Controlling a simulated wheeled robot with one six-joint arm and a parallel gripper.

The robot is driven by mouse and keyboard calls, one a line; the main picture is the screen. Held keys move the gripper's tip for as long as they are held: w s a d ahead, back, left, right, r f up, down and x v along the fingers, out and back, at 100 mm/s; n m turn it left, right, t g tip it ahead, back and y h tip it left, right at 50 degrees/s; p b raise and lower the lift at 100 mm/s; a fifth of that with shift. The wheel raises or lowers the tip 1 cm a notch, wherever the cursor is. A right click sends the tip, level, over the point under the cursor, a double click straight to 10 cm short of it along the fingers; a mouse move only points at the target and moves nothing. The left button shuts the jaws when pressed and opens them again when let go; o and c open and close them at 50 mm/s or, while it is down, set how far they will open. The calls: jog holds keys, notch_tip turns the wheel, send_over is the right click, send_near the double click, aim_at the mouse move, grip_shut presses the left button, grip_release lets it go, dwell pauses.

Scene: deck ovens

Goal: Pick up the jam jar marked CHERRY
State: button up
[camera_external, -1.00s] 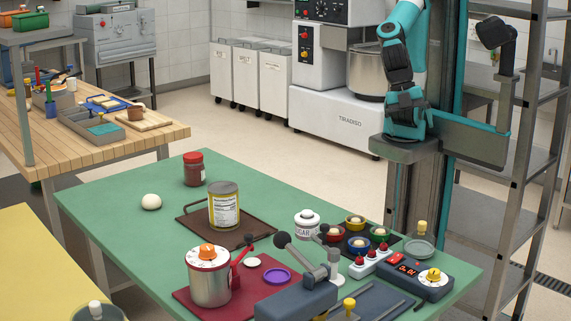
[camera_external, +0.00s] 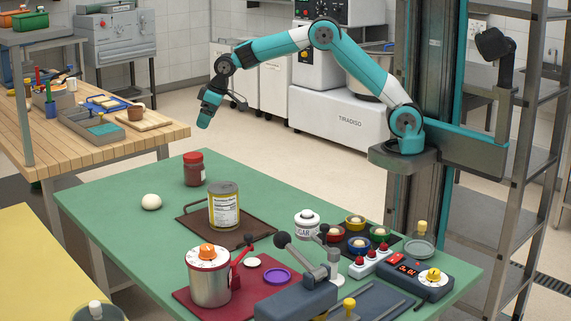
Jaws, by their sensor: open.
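A dark red jar with a red lid (camera_external: 194,169) stands upright near the far left edge of the green table (camera_external: 130,205). A small pale label shows on its side, but I cannot read the word CHERRY. My gripper (camera_external: 240,102) is in the air beyond the table's far edge, above and to the right of the jar and clear of it. Its fingers look small and dark; they are open and I see nothing between them.
A yellow-labelled can (camera_external: 224,207) stands on a brown tray (camera_external: 191,223) just in front of the jar. A white ball (camera_external: 151,202) lies to its left.

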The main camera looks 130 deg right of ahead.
aim_at(192, 155)
jog(key=p+x, duration=0.1)
jog(key=x, duration=0.9)
jog(key=shift+a+f+p, duration=0.1)
jog(key=shift+a+p, duration=0.05)
jog(key=shift+p, duration=0.2)
jog(key=shift+p+x, duration=0.8)
jog(key=shift+x, duration=2.15)
jog(key=shift+a, duration=0.2)
jog(key=c, duration=1)
jog(key=shift+c, duration=0.9)
